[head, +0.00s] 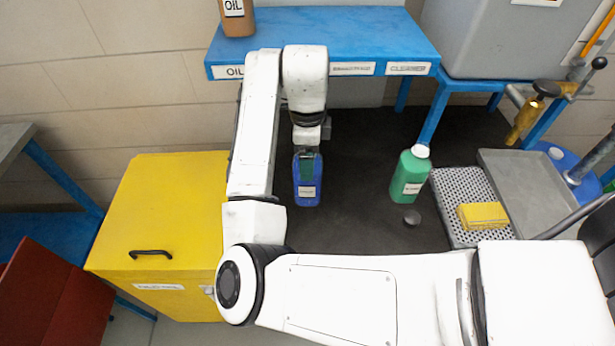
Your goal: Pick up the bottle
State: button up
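Three bottles show in the head view. A blue bottle (308,193) with a white label stands on the dark bench top (360,215), directly below my wrist in the picture. A green bottle (409,178) with a white cap stands to its right. A brown bottle (238,22) labelled OIL stands on the blue shelf at the back. My gripper (307,152) is at the upper end of the blue bottle and overlaps it in the picture. The bottle's top is hidden there. I cannot see the fingers clearly, nor whether they touch the bottle.
The blue shelf (345,35) with labels lies behind my wrist. A yellow cabinet (165,205) stands at the left. A small grey disc (411,216) lies before the green bottle. A perforated tray (448,196) with a yellow sponge (483,216) lies right. Bench space between the blue and green bottles is clear.

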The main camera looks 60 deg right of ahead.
grip_shut()
dwell(0.6)
